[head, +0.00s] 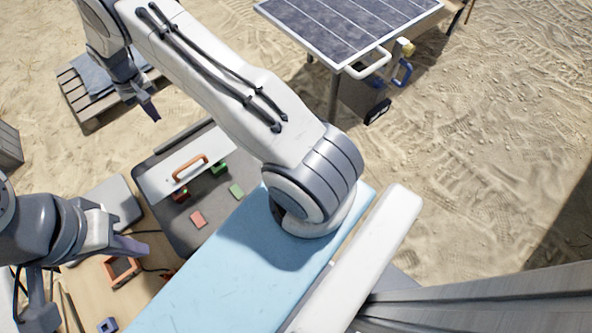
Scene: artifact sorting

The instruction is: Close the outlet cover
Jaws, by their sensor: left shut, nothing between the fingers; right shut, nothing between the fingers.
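A solar panel (350,22) stands on posts at the top right. Under its near edge a dark box (362,98) shows a white handle (368,64), a blue loop (403,73) and a small yellow part (407,47). I cannot make out for sure which part is the outlet cover, or whether it is open. My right gripper (150,108) is shut and empty at the upper left, above the sand by the pallet and far from the box. My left gripper (138,248) is shut and empty at the lower left, over the table area.
A grey tray (210,227) with a white board, orange handle (190,167) and red and green blocks lies left of a light-blue surface (222,275). An orange frame (121,270) lies on the wooden table. A pallet (75,92) lies on sand. Open sand (480,130) lies right.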

